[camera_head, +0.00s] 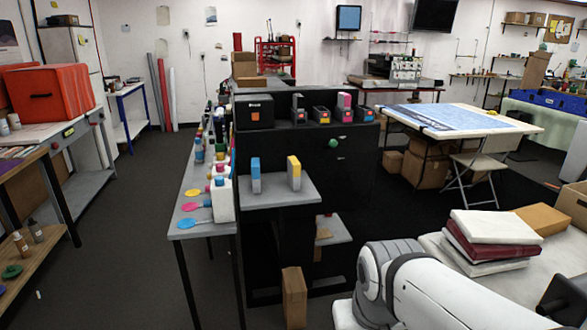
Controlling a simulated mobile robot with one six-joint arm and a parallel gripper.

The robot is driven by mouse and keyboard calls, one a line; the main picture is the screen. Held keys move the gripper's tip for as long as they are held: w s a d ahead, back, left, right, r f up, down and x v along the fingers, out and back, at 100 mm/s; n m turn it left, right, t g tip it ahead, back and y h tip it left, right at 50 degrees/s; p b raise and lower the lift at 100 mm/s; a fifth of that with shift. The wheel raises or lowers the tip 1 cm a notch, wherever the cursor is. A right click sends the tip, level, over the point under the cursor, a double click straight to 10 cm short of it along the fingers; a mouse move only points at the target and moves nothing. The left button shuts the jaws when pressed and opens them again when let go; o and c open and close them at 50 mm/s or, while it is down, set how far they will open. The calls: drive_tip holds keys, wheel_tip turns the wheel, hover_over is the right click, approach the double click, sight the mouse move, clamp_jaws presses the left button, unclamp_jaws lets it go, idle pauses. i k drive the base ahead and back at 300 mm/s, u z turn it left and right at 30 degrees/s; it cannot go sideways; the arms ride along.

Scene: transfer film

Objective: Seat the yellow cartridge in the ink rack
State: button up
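The yellow cartridge (294,173) stands upright on a small grey shelf (280,193) in front of a black cabinet. It has a yellow upper part and a greyish-blue side. A row of dark holders that looks like the ink rack (321,115) sits on the cabinet top, above and behind the shelf. Tall cartridges, one with a magenta top (344,101), stand in some holders; others look low or empty. My white arm crosses the lower right, far from the cartridge. A dark part at the right edge may be my gripper (565,296); its fingers cannot be made out.
A blue cartridge (256,175) stands left of the yellow one. A black box (254,111) stands left of the rack. A grey table (195,208) with ink bottles lies left. A cardboard box (294,297) stands below. Open floor lies left.

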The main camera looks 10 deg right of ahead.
sight(270, 104)
drive_tip(key=z, duration=0.5)
drive_tip(key=i, duration=2.15)
drive_tip(key=u, duration=0.8)
